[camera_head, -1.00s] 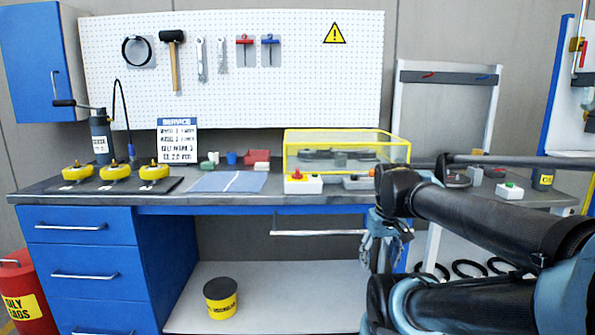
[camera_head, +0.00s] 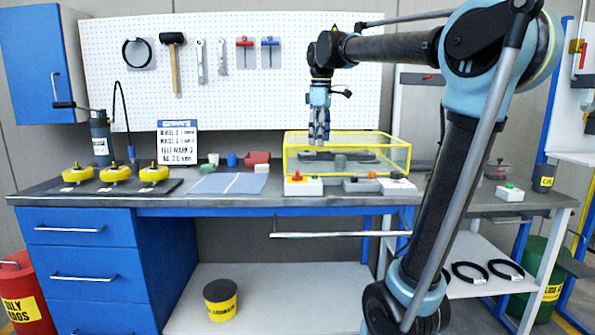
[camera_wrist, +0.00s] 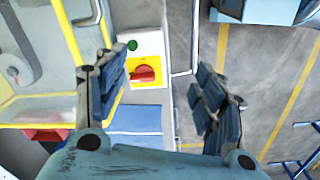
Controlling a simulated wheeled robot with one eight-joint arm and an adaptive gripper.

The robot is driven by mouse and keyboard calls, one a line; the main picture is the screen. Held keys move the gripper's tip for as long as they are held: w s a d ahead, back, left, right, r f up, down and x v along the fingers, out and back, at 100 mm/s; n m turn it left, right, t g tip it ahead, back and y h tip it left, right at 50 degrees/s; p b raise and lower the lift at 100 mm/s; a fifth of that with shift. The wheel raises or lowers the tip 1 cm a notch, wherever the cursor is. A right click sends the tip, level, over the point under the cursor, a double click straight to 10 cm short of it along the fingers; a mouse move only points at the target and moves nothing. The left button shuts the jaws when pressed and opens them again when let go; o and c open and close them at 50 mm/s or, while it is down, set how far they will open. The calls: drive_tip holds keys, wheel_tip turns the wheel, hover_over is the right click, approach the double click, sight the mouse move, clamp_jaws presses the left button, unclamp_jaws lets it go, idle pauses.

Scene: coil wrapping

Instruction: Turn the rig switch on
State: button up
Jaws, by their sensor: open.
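The rig switch looks to be a red knob on a yellow plate, on a white box (camera_head: 312,187) at the bench's front edge, below the front left of the yellow-framed case. In the wrist view the red knob (camera_wrist: 144,74) lies between my fingers, nearer the left one, with a green button (camera_wrist: 132,45) beside it on the box. My gripper (camera_head: 319,142) points down above the case's front, higher than the switch and a little right of it in the head view. Its fingers (camera_wrist: 162,85) are spread and empty, apart from the knob.
The clear case (camera_head: 410,155) with a yellow frame stands just behind the switch. Small grey and white units (camera_head: 397,184) sit to its right. A blue mat (camera_head: 215,184) lies to its left. Another white box with a green button (camera_head: 510,192) stands far right.

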sight(298, 170)
drive_tip(key=w+a+r+n, duration=0.4)
drive_tip(key=a+r, duration=0.1)
drive_tip(key=a, duration=0.3)
drive_tip(key=f, duration=1.7)
drive_tip(key=shift+w+d+f, duration=0.1)
drive_tip(key=shift+w+d, duration=0.05)
drive_tip(key=shift+d, duration=0.15)
drive_tip(key=c, duration=1.1)
